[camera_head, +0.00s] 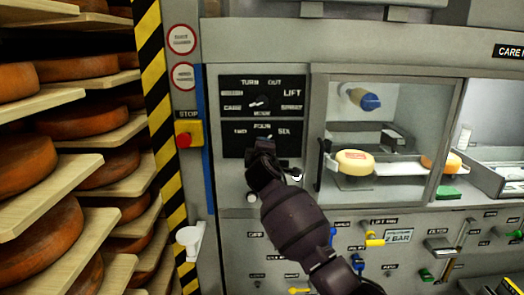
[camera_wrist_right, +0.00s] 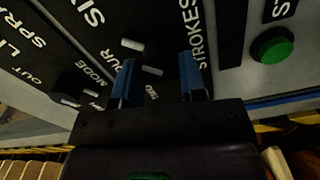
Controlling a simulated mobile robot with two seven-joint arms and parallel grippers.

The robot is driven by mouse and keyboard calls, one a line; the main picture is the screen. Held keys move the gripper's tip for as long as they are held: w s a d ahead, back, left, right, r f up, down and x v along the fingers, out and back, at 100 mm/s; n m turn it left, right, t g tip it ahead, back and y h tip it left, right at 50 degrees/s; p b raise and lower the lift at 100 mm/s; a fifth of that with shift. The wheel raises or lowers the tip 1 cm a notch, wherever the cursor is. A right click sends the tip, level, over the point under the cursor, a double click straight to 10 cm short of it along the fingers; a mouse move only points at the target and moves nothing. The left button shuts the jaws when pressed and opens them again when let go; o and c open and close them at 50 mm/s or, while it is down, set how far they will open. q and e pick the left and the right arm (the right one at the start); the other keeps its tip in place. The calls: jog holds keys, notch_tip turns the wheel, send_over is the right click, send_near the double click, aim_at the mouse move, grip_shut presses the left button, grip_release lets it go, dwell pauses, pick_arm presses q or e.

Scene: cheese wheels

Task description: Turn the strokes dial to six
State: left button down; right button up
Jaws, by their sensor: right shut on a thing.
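The strokes panel (camera_head: 233,139) is black with white words for two, four and six. In the right wrist view the word STROKES (camera_wrist_right: 195,35) runs along one side of it. My right gripper (camera_head: 263,146) covers the dial in the head view. In the right wrist view its blue fingers (camera_wrist_right: 158,80) stand on either side of the dial and are shut on it. The dial's body is dark and mostly lost in shadow. Two short white marks show near the fingers. I cannot tell which number its pointer faces. My left gripper is out of view.
The mode dial (camera_head: 260,102) sits just above, and also shows in the right wrist view (camera_wrist_right: 72,90). A red stop button (camera_head: 185,140) is to the left. A green button (camera_wrist_right: 272,46) lies beyond STROKES. A glazed chamber with a cheese (camera_head: 354,163) is right.

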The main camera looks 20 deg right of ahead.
dwell(0.5)
jog(key=o, duration=0.9)
jog(key=v, duration=1)
jog(key=shift+s+a, duration=0.1)
jog(key=shift+s, duration=0.3)
